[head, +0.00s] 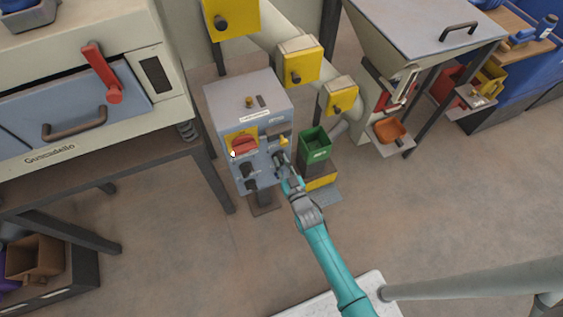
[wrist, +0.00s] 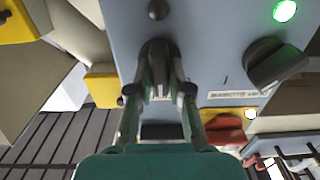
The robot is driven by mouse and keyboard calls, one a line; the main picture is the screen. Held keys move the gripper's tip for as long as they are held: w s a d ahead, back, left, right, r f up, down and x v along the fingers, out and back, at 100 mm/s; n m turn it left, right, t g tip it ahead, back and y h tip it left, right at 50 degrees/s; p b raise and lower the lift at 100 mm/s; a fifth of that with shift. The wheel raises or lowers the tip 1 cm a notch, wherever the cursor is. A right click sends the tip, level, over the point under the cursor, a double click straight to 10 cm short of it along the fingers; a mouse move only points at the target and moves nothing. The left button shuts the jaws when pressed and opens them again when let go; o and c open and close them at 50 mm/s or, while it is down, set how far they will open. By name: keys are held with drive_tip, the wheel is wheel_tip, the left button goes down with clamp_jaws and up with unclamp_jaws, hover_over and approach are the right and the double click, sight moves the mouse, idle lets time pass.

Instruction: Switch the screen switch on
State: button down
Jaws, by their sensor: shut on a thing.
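A grey-blue control box (head: 262,106) stands on a post near the middle of the head view. My gripper (head: 285,166) is at the right side of its front face. In the wrist view my gripper (wrist: 160,78) has its two fingers on either side of a black rotary knob (wrist: 157,52) and is shut on it. The fingers hide part of the knob. A label (wrist: 236,94) in the wrist view appears upside down, and I cannot read it surely. I cannot tell the knob's setting.
Another black knob (wrist: 276,64) and a lit green lamp (wrist: 284,10) are close by on the panel. A red switch on a yellow plate (head: 242,145) is on the box's left. A green bin (head: 315,147) stands just right. Open floor (head: 180,260) lies in front.

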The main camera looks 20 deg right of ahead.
drive_tip(key=m, duration=0.4)
drive_tip(key=shift+d, duration=0.1)
drive_tip(key=shift+m, duration=1.9)
drive_tip(key=c, duration=1.1)
unclamp_jaws()
drive_tip(key=s, duration=1.2)
drive_tip(key=shift+f, duration=0.1)
